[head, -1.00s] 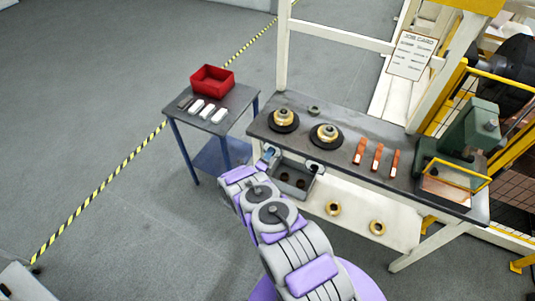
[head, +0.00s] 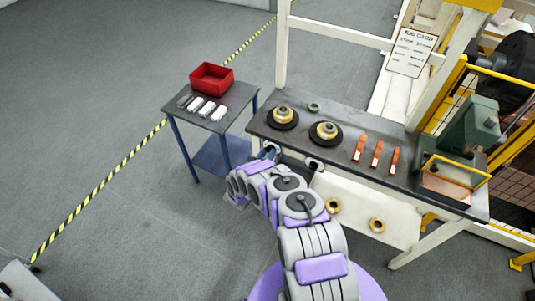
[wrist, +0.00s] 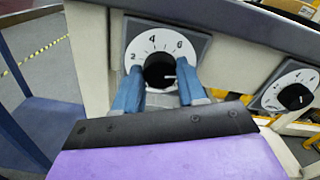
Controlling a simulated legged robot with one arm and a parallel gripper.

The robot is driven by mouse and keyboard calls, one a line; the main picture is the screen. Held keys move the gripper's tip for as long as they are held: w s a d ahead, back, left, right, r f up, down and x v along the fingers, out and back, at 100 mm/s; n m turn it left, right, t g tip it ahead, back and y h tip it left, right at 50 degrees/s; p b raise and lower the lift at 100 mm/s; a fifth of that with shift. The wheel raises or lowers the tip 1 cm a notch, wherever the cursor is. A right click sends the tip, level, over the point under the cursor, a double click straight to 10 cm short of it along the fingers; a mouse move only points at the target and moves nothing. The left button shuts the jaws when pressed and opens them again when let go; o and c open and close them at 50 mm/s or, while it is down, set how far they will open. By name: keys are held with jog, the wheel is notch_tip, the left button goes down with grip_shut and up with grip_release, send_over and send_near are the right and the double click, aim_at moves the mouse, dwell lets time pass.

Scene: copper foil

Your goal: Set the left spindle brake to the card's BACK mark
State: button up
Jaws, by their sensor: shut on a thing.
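The left brake dial (wrist: 143,46) is a white round face on a grey plate at the bench front, in the wrist view. Its figures 2, 4 and 6 show; its lower part is hidden. My gripper (wrist: 159,77) is shut on the dial's black knob (wrist: 158,66), one blue finger on each side. A white pointer line on the knob points right, below the 6. The right brake dial (wrist: 291,93), also with a black knob, stands apart at the right. The job card (head: 412,52) hangs on the bench frame in the head view; its small lines are unreadable.
The bench top (head: 340,138) carries two brass-hubbed spindles (head: 283,116), (head: 326,131), copper strips (head: 377,153) and a green press (head: 470,128). A side table (head: 235,100) with a red bin (head: 212,78) stands at the left. Open floor lies left of it.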

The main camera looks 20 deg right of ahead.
jog(key=shift+s+f+m, duration=0.15)
jog(key=shift+f+m, duration=0.15)
jog(key=shift+m, duration=0.2)
jog(key=o, duration=0.8)
jog(key=shift+c, duration=0.2)
jog(key=o, duration=0.3)
jog(key=shift+r, duration=0.2)
jog(key=v, duration=1.7)
jog(key=shift+a, duration=0.2)
jog(key=shift+f, duration=0.15)
